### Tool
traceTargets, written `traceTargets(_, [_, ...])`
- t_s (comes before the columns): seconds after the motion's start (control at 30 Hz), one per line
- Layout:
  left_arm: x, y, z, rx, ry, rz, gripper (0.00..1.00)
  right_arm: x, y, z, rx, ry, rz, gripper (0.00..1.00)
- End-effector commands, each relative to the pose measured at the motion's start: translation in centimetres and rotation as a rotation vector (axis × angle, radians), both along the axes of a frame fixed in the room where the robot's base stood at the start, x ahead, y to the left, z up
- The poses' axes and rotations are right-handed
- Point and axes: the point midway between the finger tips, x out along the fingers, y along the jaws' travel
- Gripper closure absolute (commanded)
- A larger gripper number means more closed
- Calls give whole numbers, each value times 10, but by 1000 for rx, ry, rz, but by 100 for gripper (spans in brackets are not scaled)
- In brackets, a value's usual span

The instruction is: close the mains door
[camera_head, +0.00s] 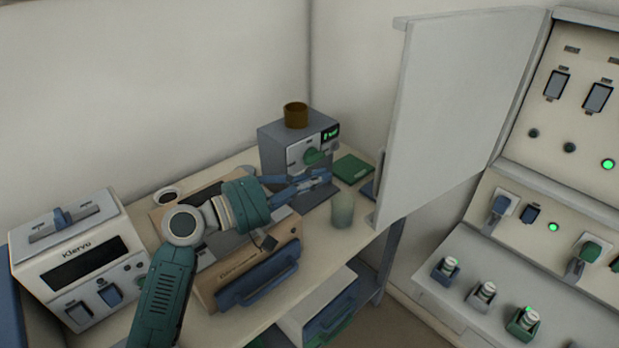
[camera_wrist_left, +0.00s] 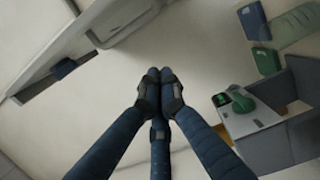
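The mains door (camera_head: 455,105) is a large pale flat panel at the upper right of the head view. It stands swung open, out from the left side of the mains panel (camera_head: 575,130). My left gripper (camera_head: 322,178) is over the bench, left of the door's free edge and apart from it, in front of the grey device. In the left wrist view the fingertips of my left gripper (camera_wrist_left: 159,76) are together with nothing visible between them. My right gripper is not in view.
A grey device (camera_head: 280,145) with a brown cup on top stands behind my left gripper. A translucent beaker (camera_head: 342,210) and a green block (camera_head: 352,168) are near the door. A furnace box (camera_head: 70,245) stands at left. Plugs and switches line the mains panel.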

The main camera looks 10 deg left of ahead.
Motion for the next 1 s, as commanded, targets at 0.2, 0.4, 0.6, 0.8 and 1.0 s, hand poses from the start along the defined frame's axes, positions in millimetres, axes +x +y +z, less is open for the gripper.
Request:
traceTargets(0.2, [32,-37,4,-3,2,-1,100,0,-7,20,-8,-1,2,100])
traceTargets(0.4, [29,-65,3,1,3,-1,100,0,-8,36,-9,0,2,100])
traceTargets(0.6, [20,-78,0,4,1,0,100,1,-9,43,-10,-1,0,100])
traceTargets(0.8, [18,-80,-2,4,0,1,100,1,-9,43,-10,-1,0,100])
traceTargets(1.0, [18,-80,-2,4,0,1,100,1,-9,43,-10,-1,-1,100])
